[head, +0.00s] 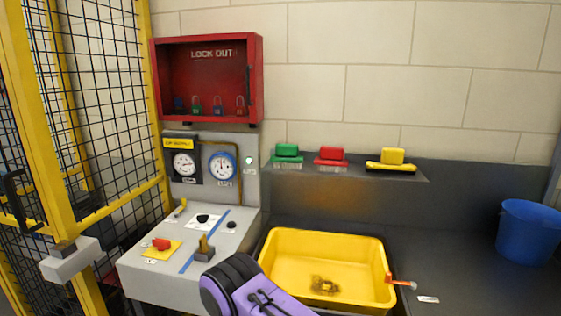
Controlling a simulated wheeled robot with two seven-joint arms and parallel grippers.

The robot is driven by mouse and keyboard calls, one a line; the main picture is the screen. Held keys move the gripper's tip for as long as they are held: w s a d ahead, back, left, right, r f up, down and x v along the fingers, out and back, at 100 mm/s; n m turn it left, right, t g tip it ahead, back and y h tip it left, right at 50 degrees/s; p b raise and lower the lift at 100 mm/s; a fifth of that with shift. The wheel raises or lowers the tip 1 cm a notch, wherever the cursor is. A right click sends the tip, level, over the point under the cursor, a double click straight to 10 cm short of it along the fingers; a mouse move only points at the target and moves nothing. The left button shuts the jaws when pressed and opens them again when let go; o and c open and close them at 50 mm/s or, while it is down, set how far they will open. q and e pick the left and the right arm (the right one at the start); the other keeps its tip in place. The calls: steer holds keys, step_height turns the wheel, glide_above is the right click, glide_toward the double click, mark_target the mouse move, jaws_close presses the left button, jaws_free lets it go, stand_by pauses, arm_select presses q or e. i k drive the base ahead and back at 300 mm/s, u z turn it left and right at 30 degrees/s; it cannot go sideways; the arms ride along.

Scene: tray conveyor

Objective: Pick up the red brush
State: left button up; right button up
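The red brush (331,156) sits on the dark shelf (365,174) against the wall, with its red back up and pale bristles below. It stands between a green brush (287,154) on its left and a yellow brush (391,160) on its right, with gaps between them. Nothing is touching the red brush. A purple and black link of my arm shows at the bottom centre, well below and in front of the shelf. Neither of my grippers can be seen.
A yellow tray (374,245) with a brown stain lies below the shelf. A grey control panel (140,262) and yellow mesh fence (152,100) stand left. A red lockout box (206,42) hangs above. A blue bucket (527,232) stands right.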

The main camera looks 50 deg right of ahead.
mark_target(331, 156)
steer(key=u, duration=0.15)
steer(key=i, duration=0.9)
steer(key=z, duration=1.65)
